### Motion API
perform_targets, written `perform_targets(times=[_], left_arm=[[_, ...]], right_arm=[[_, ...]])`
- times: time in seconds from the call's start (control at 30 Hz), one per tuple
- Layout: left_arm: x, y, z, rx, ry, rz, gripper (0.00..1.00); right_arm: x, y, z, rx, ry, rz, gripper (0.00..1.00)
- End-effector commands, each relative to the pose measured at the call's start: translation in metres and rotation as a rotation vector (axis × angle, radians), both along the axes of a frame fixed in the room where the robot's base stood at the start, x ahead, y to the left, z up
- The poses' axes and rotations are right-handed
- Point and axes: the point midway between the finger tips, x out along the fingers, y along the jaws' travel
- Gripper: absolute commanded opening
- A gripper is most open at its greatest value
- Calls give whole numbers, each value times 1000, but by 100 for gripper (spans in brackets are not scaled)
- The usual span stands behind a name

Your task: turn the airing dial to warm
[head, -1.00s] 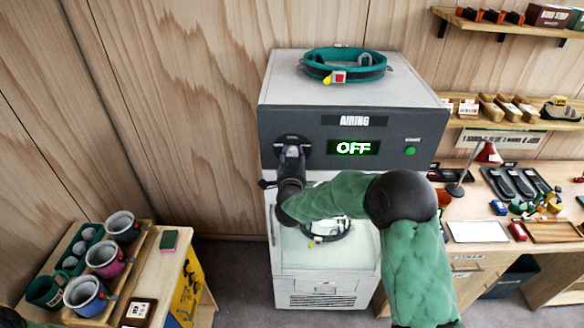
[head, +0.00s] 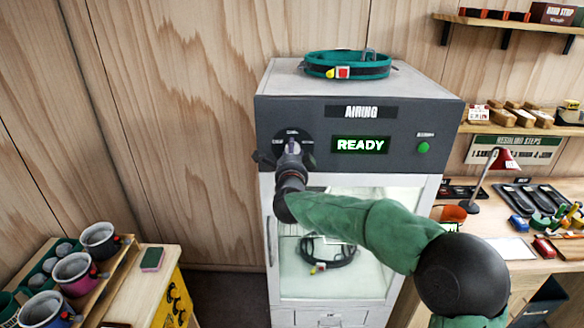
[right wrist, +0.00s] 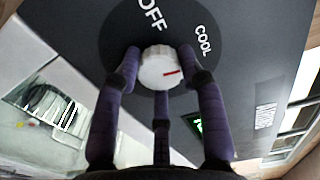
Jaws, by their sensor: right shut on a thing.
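The airing dial (right wrist: 155,62) is a white ribbed knob with a red mark, on a dark round plate. The plate reads OFF and COOL; no WARM label is visible. The red mark points to the right in the wrist view, past the COOL label. My right gripper (right wrist: 160,65) is shut on the dial, its dark fingers around the knob. In the head view the right gripper (head: 291,148) covers most of the dial at the left of the cabinet's dark panel (head: 320,112). The display (head: 360,145) reads READY. My left gripper is not in view.
A green button (head: 423,147) is at the panel's right. A teal harness belt (head: 347,68) lies on the cabinet top, and a dark looped item (head: 330,254) shows behind the glass. A bench with mugs (head: 72,274) is at left, a workbench (head: 515,275) at right.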

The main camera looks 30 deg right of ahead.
Motion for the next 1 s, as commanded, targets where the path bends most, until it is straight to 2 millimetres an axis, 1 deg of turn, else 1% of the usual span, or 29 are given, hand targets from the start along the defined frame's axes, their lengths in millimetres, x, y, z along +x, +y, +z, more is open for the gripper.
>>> perform_targets(times=[0.03, 0.4, 0.7, 1.0], left_arm=[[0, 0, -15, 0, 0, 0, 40], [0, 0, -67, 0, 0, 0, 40], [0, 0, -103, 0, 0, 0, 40], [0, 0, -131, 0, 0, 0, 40]], right_arm=[[-2, -3, 0, 39, -39, -8, 8], [-2, -3, -1, 338, -220, -6, 8], [-2, -3, -2, 580, -367, -6, 8], [-1, -2, -2, 790, -493, -5, 8]])
